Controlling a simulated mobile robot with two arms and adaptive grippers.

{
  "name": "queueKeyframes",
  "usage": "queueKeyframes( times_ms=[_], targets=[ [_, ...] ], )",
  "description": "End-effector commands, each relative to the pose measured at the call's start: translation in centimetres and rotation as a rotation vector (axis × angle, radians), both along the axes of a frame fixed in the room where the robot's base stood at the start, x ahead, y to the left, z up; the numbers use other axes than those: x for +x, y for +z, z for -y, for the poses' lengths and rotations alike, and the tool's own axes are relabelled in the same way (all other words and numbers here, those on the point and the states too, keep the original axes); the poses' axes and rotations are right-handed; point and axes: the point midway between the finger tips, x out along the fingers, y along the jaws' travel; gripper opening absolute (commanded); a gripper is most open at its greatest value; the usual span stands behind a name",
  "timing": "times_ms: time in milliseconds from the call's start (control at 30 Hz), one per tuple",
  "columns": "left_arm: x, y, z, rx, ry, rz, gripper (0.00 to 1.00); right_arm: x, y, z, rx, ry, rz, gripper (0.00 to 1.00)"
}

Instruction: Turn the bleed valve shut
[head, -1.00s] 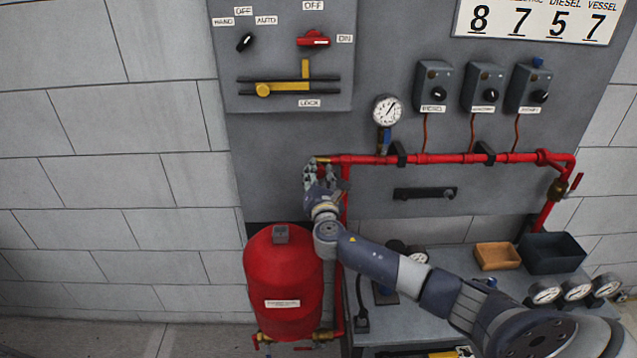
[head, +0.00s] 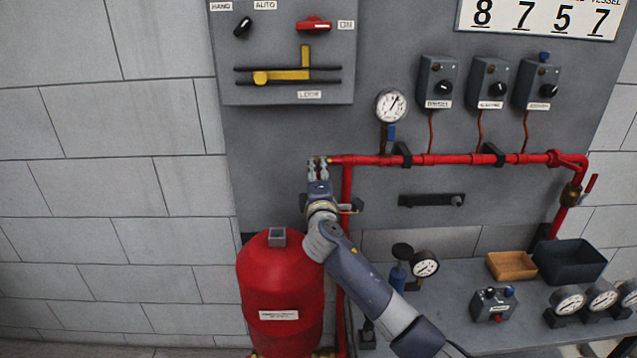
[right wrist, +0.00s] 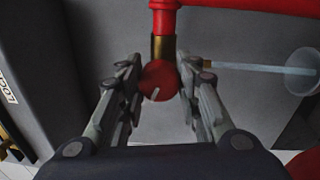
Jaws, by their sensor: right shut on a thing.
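The bleed valve's small red round knob (right wrist: 158,80), with a white mark, sits on a brass stem (right wrist: 162,47) below the red pipe in the right wrist view. My right gripper (right wrist: 163,88) has one finger on each side of this knob and is shut on it. In the head view my right gripper (head: 318,165) is at the left end of the red pipe (head: 450,159), beside its brass end (head: 335,160). It hides the knob there. My left gripper is not in view.
A bench (head: 455,330) holds gauges and trays. A pale disc (right wrist: 302,72) on a thin rod is close right of the fingers.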

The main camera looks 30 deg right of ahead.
Motion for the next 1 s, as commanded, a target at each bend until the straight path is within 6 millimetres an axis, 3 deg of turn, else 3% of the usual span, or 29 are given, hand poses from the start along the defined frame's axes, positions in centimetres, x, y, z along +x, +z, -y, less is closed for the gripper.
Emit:
queueKeyframes(
  times_ms=[400, 1000],
  targets=[
    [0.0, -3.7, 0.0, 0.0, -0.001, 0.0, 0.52, 0.0, -0.3, 0.0, 0.341, -0.002, 0.21, 0.07],
    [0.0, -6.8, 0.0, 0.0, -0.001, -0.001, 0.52, 0.1, -0.2, -0.1, 0.809, -0.001, 0.495, 0.07]
  ],
)
